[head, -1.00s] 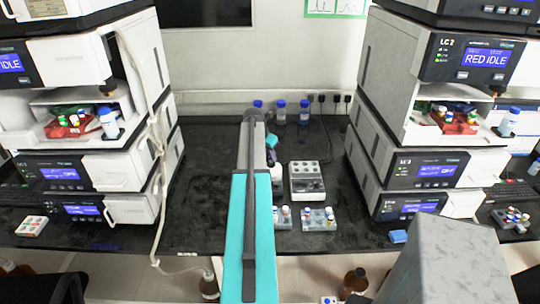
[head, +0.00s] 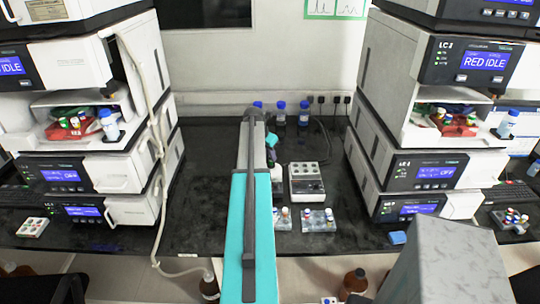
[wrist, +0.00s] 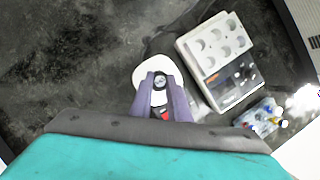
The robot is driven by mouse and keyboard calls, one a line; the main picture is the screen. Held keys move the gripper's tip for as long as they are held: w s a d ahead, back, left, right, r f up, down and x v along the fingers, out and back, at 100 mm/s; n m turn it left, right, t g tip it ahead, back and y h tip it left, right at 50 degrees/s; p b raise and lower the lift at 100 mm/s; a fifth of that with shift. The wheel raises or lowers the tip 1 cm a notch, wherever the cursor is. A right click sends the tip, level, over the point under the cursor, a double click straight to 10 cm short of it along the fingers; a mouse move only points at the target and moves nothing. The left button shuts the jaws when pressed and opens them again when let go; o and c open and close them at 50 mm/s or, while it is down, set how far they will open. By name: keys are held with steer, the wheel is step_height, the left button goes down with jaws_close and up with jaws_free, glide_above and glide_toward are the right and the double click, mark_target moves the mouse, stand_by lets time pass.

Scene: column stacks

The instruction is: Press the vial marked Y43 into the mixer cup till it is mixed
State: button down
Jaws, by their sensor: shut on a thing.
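My gripper (wrist: 160,88) is shut on a small vial, with its purple fingers pointing down over the white mixer (wrist: 143,73). A small round grey top (wrist: 160,81) shows between the fingertips; I cannot read a mark on it. The mixer's cup is hidden under the fingers, so I cannot tell whether the vial touches it or how deep it sits. A red patch shows on the mixer behind the fingers. In the head view my arm covers most of the gripper, and only part of the white mixer (head: 277,174) shows at its right.
A white block with round wells and a display (head: 306,182) stands right of the mixer. Clear racks with capped vials (head: 318,220) are in front of it. Blue-capped bottles (head: 304,113) stand behind. Tall instrument stacks flank the bench; the dark bench (head: 205,190) left of my arm is clear.

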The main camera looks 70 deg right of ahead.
steer(key=shift+r+p, duration=1.5)
steer(key=shift+r, duration=1)
